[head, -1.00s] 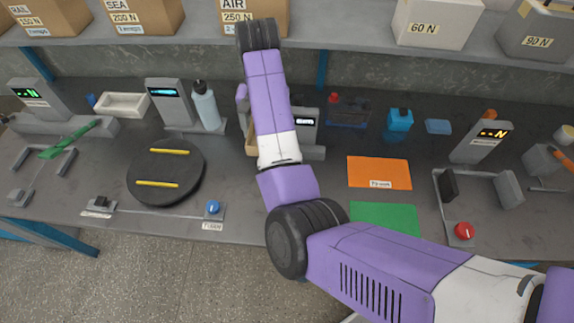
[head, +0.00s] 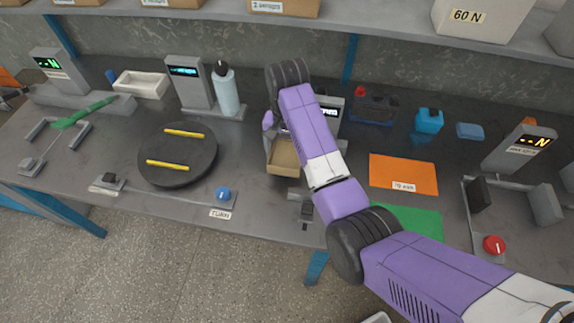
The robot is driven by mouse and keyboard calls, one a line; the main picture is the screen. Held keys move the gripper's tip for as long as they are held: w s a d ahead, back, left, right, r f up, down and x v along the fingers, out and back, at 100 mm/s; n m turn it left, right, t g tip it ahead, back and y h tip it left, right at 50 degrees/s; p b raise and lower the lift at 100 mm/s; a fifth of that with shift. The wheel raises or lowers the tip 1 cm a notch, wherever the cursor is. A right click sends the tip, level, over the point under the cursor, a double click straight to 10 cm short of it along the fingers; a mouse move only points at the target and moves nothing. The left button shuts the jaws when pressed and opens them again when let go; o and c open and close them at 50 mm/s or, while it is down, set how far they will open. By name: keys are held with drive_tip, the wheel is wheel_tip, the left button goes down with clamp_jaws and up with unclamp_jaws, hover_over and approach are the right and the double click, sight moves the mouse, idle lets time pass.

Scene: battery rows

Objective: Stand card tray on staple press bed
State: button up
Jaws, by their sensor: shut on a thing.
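The card tray (head: 284,159) is a shallow open brown cardboard box, in the middle of the head view, partly covered by my arm. My gripper (head: 275,132) is a purple end at the tray's far side, mostly hidden behind my wrist. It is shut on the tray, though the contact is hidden. A grey station with a small lit display (head: 329,109) stands just behind and right of the tray; it may be the staple press. Its bed is largely hidden, so I cannot tell whether the tray touches it. A dark-knobbed slider (head: 306,209) lies just in front.
A black turntable (head: 205,139) with two yellow strips is left of the tray, and a bottle (head: 225,92) stands behind it. An orange mat (head: 403,172) and a green mat (head: 416,218) lie to the right. A shelf with boxes overhangs the back.

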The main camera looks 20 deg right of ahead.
sight(287, 158)
drive_tip(key=shift+f, duration=3)
drive_tip(key=shift+f, duration=0.1)
drive_tip(key=o, duration=1.4)
